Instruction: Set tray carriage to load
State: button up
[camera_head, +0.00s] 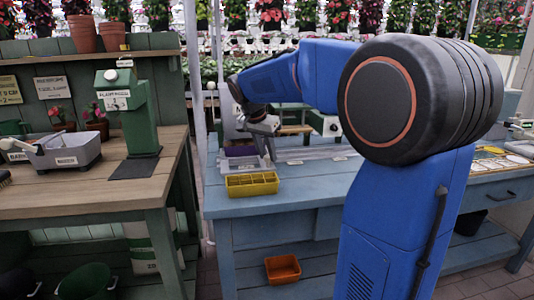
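A blue bench (285,203) stands at the centre. A grey track-like fixture (312,155) lies along its back, with small white labels (296,162) too small to read. A dark purple block (240,151) sits at the fixture's left end; I cannot tell whether it is the tray carriage. A yellow compartmented tray (252,185) rests on the bench in front of it. My gripper (268,158) points down over the left part of the fixture, just right of the purple block. Its fingers are small and partly overlapped, so opening and contact are unclear.
A wooden bench (100,190) at left holds a green dispenser (127,115) and a grey bin (68,152). An orange bin (282,269) sits on the blue bench's lower shelf. My arm hides much of the bench's right side. The blue bench's front strip is clear right of the yellow tray.

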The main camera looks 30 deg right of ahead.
grip_shut()
jog(key=s+d, duration=0.6)
jog(key=d, duration=1.2)
jog(key=s+d, duration=0.6)
jog(key=d, duration=1.3)
jog(key=s+d, duration=0.7)
jog(key=d, duration=1.2)
jog(key=shift+r, duration=0.1)
jog(key=shift+s+d, duration=0.1)
jog(key=o, duration=0.9)
grip_release()
jog(key=shift+d, duration=0.15)
jog(key=shift+c, duration=0.2)
jog(key=v, duration=1.7)
jog(key=shift+r, duration=0.15)
